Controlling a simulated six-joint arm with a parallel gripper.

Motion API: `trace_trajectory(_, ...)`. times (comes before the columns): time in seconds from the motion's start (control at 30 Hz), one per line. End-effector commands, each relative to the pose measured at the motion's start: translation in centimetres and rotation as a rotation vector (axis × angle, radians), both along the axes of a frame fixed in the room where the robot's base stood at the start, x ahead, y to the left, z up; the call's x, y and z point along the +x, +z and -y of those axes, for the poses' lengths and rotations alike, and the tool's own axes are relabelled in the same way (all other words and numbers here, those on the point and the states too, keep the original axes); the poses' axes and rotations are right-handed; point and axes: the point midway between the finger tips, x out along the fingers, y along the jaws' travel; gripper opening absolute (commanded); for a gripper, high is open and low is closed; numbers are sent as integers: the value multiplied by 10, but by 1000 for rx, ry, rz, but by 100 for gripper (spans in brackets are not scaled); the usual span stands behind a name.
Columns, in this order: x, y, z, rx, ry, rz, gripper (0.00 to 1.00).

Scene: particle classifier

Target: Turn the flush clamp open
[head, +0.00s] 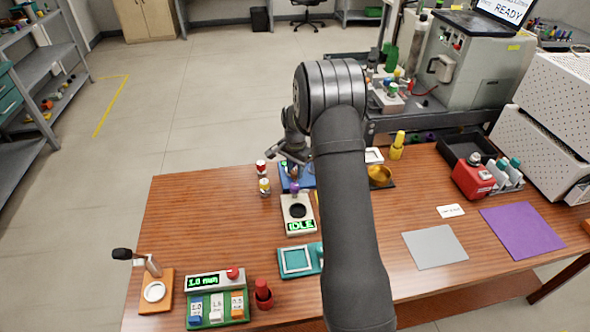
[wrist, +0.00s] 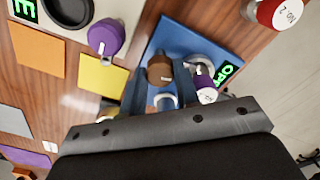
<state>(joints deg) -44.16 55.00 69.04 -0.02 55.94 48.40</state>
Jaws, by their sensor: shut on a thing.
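The blue plate (wrist: 205,38) with the flush clamp lies below my gripper (wrist: 160,90) in the wrist view. A brown knob (wrist: 160,67) stands on it between my blue fingers, which are shut on it. A grey ring-shaped part (wrist: 210,52) and a white cylinder with a purple end (wrist: 205,88) are beside it. A green display (wrist: 226,71) there seems to start with "OP"; the rest is cut off. In the head view my gripper (head: 293,152) is over the blue plate (head: 303,183), and my arm hides part of it.
A white device reading IDLE (head: 298,226), with a purple-topped piece (head: 295,188) by it, stands just in front. Two small jars (head: 263,178) are close on the left. A yellow bottle (head: 397,146) and gold bowl (head: 380,174) are to the right.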

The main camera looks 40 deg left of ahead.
Motion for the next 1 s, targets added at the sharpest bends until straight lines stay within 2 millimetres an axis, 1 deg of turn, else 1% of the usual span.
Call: trace_trajectory(1.0, 0, 0, 1, 0, 958, -1, 6)
